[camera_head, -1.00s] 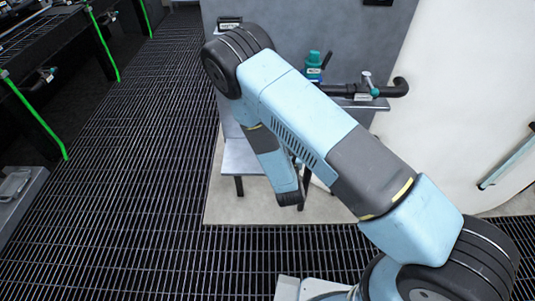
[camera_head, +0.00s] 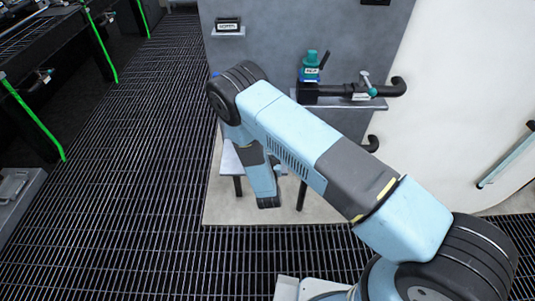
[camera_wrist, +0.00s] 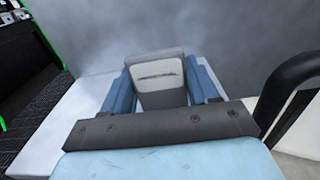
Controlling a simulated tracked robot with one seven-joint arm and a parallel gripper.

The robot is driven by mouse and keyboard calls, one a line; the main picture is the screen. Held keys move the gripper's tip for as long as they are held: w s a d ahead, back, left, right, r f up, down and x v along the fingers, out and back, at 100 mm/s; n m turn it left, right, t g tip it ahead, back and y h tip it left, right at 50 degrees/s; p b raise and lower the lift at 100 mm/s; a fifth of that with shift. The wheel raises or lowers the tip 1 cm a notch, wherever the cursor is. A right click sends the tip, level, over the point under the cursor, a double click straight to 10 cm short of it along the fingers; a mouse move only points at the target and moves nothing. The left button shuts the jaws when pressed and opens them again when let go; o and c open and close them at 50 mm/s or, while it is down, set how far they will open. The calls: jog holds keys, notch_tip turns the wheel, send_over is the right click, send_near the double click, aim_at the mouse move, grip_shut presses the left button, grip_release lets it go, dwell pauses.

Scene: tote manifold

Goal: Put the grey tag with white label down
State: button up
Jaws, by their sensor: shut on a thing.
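The grey tag with white label (camera_wrist: 161,100) stands upright between the two blue fingers of my gripper (camera_wrist: 163,80) in the wrist view. The fingers press on its left and right sides, and its white label faces the camera. A pale table top (camera_wrist: 50,125) shows to the left of and behind the gripper. I cannot tell whether the tag touches it. In the head view my arm hides the tag and gripper, and part of the small table (camera_head: 230,160) shows behind the arm.
A dark curved pipe (camera_wrist: 290,80) stands close to the gripper's right. A small labelled black box (camera_head: 228,24) sits on a ledge at upper left.

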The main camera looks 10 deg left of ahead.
jog(key=shift+s+f, duration=0.1)
jog(key=shift+f, duration=0.3)
jog(key=shift+s+d+f, duration=0.1)
jog(key=shift+s+f, duration=0.05)
jog(key=shift+f, duration=0.1)
jog(key=o, duration=1)
jog(key=shift+o, duration=0.2)
jog(key=shift+a+r, duration=0.2)
jog(key=shift+r, duration=0.3)
jog(key=v, duration=1.1)
jog(key=shift+s+d, duration=0.15)
jog(key=shift+s, duration=0.15)
